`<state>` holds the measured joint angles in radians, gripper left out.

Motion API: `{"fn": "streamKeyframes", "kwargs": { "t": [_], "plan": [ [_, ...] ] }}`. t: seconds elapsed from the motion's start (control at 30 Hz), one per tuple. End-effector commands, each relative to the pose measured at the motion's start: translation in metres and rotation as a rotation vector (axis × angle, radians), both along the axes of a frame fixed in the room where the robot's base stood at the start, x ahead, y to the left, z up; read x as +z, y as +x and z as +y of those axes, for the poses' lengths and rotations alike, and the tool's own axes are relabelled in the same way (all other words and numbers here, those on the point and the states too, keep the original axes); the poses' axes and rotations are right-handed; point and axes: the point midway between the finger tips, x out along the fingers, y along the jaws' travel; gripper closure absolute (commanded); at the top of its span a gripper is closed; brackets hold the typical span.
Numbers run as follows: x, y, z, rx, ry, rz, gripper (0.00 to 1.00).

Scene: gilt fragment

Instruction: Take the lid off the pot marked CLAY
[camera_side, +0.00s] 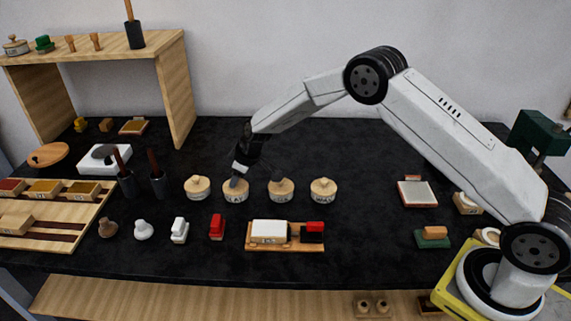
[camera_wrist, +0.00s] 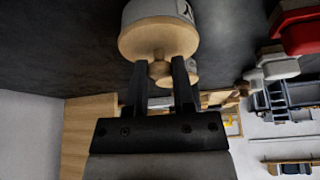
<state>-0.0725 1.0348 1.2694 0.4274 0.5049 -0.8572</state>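The CLAY pot (camera_side: 235,197) is the second from the left in a row of round pale pots with wooden lids. My gripper (camera_side: 238,176) points down at it in the side view and hides much of its lid. In the wrist view, my gripper's dark fingers (camera_wrist: 160,75) stand on either side of the round wooden knob (camera_wrist: 159,71) of a lid (camera_wrist: 157,40). The lid appears seated on its white pot (camera_wrist: 150,10), whose label is mostly cut off. I cannot tell whether the fingers press on the knob.
Neighbouring lidded pots stand at left (camera_side: 197,188) and right (camera_side: 281,191), with another (camera_side: 323,191) further right. Tool holders (camera_side: 158,184) stand to the left. Small stamps, including a red one (camera_side: 217,227), and a wooden tray (camera_side: 285,246) lie in front. The black mat behind the pots is clear.

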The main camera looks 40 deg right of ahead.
Motion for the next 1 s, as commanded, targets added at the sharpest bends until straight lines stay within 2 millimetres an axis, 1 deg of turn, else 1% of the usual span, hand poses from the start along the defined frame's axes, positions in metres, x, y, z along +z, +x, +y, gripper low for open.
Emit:
{"fn": "streamKeyframes", "kwargs": {
  "t": [0.37,0.53,0.67,0.8,1.0],
  "plan": [
    [0.001,0.0,0.0,0.0,0.001,-0.001,1.0],
    [0.006,0.0,0.0,0.0,0.001,-0.001,1.0],
    [0.016,0.001,0.0,0.0,0.0,-0.002,1.0],
    [0.034,0.0,0.0,0.001,0.001,-0.003,1.0],
    [0.052,-0.016,-0.002,0.001,0.001,-0.002,1.0]
  ]
}}
